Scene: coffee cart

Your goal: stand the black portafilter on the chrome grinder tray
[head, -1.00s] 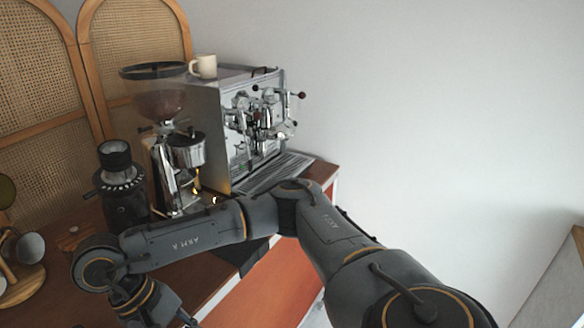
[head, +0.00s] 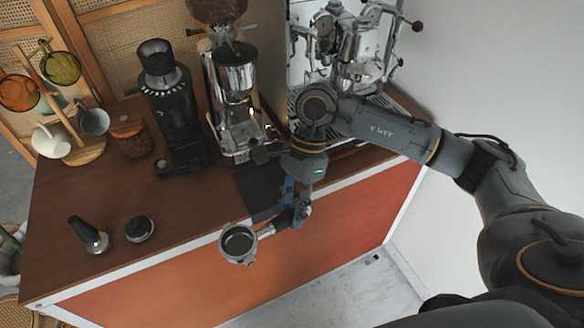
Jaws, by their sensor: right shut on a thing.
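The portafilter (head: 238,244), with a metal-rimmed round basket and a dark handle, is held out in front of the cart's front edge. My right gripper (head: 288,213) is shut on its handle. The basket points left, away from the gripper, and looks roughly level. The chrome grinder (head: 236,82) stands behind it on the cart. The grinder's tray (head: 237,142) is at its foot, partly hidden on the right by my right arm. My left gripper is not in view.
A black grinder (head: 172,105) stands left of the chrome one. The espresso machine (head: 350,45) is behind my arm. A dark mat (head: 254,190) lies before the chrome grinder. A tamper (head: 88,235) and a round black tool (head: 139,229) stand at the front left; wood between is clear.

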